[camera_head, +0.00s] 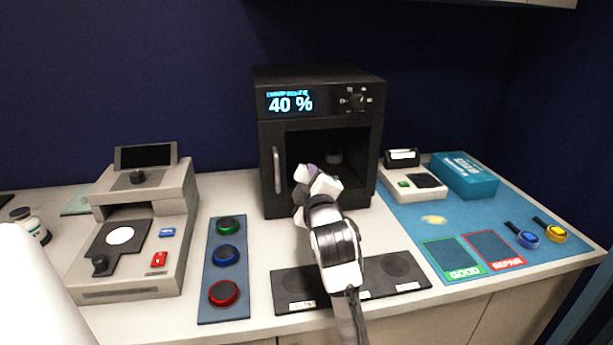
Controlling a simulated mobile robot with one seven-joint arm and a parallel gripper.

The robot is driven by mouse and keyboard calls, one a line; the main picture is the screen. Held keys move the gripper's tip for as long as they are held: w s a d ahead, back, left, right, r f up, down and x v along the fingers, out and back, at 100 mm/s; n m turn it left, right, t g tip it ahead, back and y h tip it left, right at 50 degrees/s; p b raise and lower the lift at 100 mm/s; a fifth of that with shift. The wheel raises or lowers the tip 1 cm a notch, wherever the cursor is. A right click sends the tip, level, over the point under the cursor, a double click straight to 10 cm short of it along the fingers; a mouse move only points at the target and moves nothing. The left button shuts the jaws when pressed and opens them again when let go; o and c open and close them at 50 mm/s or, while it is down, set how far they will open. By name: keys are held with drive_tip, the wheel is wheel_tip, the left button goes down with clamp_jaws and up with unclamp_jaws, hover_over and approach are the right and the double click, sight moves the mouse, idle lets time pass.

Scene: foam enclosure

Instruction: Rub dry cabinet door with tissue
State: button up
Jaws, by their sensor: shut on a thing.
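The dry cabinet (318,80) is a black box at the back middle of the counter, with a lit display reading 40 %. Its door (300,126) looks closed, with a dark window and a silver upright handle on the left. My gripper (318,178) is in front of the lower part of the door window, seen from behind. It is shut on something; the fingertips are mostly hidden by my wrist. A small pale, greyish patch at its end may be the tissue, but its shape is unclear. I cannot tell whether it touches the door.
A grey device (135,235) and a blue panel with three round coloured pieces (226,265) stand at left. A black mat (400,270) lies under my arm. At right are a blue mat (400,212), a white device (412,180) and a teal box (465,175).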

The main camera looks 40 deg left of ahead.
drive_tip(key=shift+s+d, duration=0.15)
drive_tip(key=shift+d, duration=0.05)
drive_tip(key=shift+v, duration=1.45)
